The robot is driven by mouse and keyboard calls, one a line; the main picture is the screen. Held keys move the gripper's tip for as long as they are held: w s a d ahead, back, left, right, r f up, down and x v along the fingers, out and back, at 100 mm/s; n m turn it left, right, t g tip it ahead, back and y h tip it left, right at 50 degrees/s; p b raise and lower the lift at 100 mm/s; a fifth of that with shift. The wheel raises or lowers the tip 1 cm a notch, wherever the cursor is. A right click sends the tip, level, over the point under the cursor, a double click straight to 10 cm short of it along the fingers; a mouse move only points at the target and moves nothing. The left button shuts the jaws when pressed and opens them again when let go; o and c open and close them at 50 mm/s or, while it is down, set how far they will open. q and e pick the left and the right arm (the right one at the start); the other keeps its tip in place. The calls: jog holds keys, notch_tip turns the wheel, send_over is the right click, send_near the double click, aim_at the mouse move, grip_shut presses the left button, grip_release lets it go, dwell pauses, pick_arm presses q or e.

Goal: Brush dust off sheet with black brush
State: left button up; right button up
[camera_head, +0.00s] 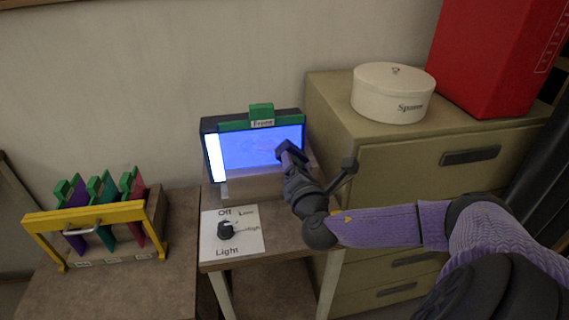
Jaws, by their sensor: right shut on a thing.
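The sheet (250,150) is a glowing blue panel with faint pale markings, with a white strip at its left end. It stands tilted in a dark frame with a green top bar (261,113) labelled "Erono" or similar. My right gripper (294,168) is in front of the sheet's right part. It is shut on a dark piece (290,149) that looks like the black brush, overlapping the sheet's right side. Whether it touches the sheet I cannot tell. A dark rod with a block end (348,164) sticks out to the right of the gripper. My left gripper is not in view.
A light knob (227,230) on a white label panel sits in front of the sheet. A yellow rack (95,220) with coloured plates stands at left. A drawer cabinet (330,105) at right bears a round white box (392,95) and a red box (490,50).

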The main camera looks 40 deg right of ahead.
jog(key=shift+p, duration=0.3)
jog(key=shift+w+a, duration=0.3)
jog(key=shift+a, duration=0.3)
jog(key=shift+w+a, duration=0.3)
jog(key=shift+a, duration=0.3)
jog(key=w+a, duration=0.4)
jog(key=a, duration=0.3)
jog(key=shift+a, duration=0.25)
jog(key=shift+w, duration=0.1)
jog(key=p+v, duration=0.3)
jog(key=v, duration=0.3)
